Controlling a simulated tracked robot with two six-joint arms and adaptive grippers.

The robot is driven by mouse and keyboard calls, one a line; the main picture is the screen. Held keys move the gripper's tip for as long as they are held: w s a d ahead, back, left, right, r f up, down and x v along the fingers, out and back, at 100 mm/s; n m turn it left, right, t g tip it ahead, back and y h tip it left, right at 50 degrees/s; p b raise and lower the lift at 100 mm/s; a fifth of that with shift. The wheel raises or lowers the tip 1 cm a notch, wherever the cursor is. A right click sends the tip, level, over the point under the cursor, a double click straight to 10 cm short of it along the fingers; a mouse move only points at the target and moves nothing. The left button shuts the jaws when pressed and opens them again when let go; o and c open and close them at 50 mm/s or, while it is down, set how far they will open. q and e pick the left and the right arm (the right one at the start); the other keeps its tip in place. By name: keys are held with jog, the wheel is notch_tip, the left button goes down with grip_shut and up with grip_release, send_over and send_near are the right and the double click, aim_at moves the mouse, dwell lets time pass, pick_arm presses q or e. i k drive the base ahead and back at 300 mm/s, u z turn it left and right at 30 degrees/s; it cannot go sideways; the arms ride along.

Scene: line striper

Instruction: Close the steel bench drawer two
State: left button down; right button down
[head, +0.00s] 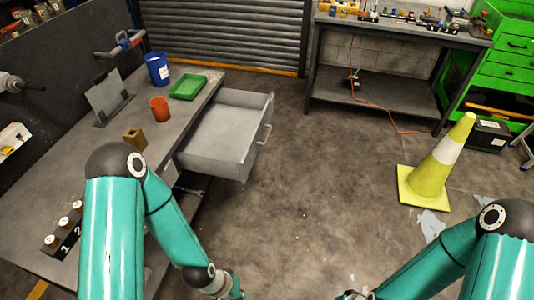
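A grey steel drawer (240,154) is pulled well out of the right side of the bench (100,165) in the head view. It looks empty, and its front panel with a bar handle (264,133) faces right over the floor. I see no number on this drawer. A second, lower handle shows at the bench side nearer me, partly hidden by my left arm. Both of my arms reach toward the bottom edge, short of the open drawer.
The bench top holds a green tray (188,87), a blue can (157,69), an orange-red cup (159,109) and a brown block (135,139). A yellow cone (440,165) stands at right. A workbench (385,95) stands at the back. The floor between is clear.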

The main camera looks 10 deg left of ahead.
aim_at(225, 139)
jog(key=u, duration=0.25)
jog(key=i, duration=0.9)
jog(key=u, duration=0.75)
